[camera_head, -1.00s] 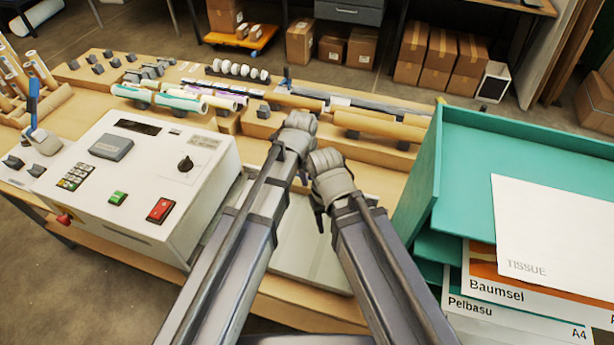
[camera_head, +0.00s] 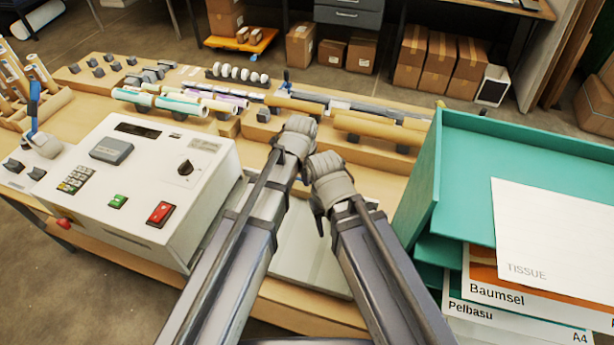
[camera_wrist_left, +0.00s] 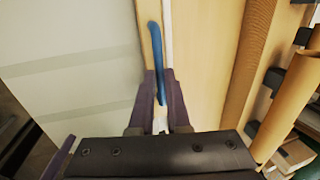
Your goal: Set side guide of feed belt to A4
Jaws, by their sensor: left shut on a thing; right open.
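The white laminator (camera_head: 140,175) stands at the left of the table. The pale feed belt bed (camera_head: 310,250) lies to its right, partly behind my arms, and also fills the left of the left wrist view (camera_wrist_left: 70,70). There a blue bar (camera_wrist_left: 154,50), which looks like the side guide, stands along the bed's edge. My left gripper (camera_wrist_left: 161,100) is shut on its near end. In the head view my left gripper (camera_head: 287,155) hides its own fingertips and the guide. My right gripper (camera_head: 318,200) is open, just below and right of the left one.
A green paper rack (camera_head: 520,150) with labelled sheets stands close at the right. Brown rolls (camera_head: 375,128) and several white and coloured rolls (camera_head: 180,105) lie along the back of the table. Boxes (camera_head: 440,65) stand on the floor behind.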

